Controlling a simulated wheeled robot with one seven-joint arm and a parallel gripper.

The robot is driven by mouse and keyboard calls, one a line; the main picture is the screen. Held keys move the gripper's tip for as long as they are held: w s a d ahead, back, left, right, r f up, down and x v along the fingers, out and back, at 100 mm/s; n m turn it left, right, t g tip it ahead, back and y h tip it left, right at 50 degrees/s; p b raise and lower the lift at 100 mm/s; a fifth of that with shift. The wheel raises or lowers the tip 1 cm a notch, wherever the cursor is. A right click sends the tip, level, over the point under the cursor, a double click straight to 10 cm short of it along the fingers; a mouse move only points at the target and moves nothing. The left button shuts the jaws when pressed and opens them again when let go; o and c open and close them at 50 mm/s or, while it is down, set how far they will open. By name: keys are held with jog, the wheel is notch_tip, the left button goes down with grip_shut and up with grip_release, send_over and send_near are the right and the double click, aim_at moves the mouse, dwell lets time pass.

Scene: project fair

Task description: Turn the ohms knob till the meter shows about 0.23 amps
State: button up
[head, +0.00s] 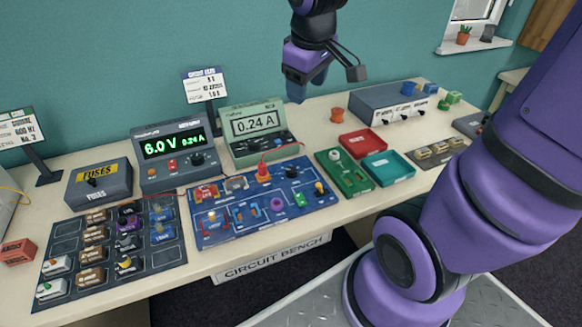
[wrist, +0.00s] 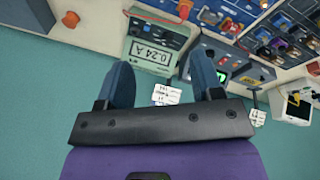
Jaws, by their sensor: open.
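The green meter (head: 256,124) stands at the back of the bench and reads 0.24 A. It also shows between my fingers in the wrist view (wrist: 152,52). The blue circuit board (head: 225,238) lies in front of it. I cannot read which control is marked ohms. My gripper (head: 297,92) is open and empty, raised near the back wall, right of the meter, touching nothing. It also shows in the wrist view (wrist: 162,76).
A power supply (head: 170,148) reads 6.0 V and 0.24 A. A fuses box (head: 98,184) and a component tray (head: 65,228) stand left. Red (head: 363,144) and teal (head: 388,168) trays, an orange spool (head: 337,115) and a grey box (head: 392,101) stand right. A sign (head: 206,86) rises behind.

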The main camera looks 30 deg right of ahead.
jog(key=w+d+f+n+g, duration=0.25)
jog(key=w+f, duration=0.35)
jog(key=f, duration=0.3)
jog(key=n+y, duration=0.1)
jog(key=n, duration=0.2)
send_near(291, 169)
notch_tip(291, 169, down, 9)
jog(key=shift+d+f, duration=0.1)
jog(key=shift+f, duration=0.1)
jog(key=c, duration=0.9)
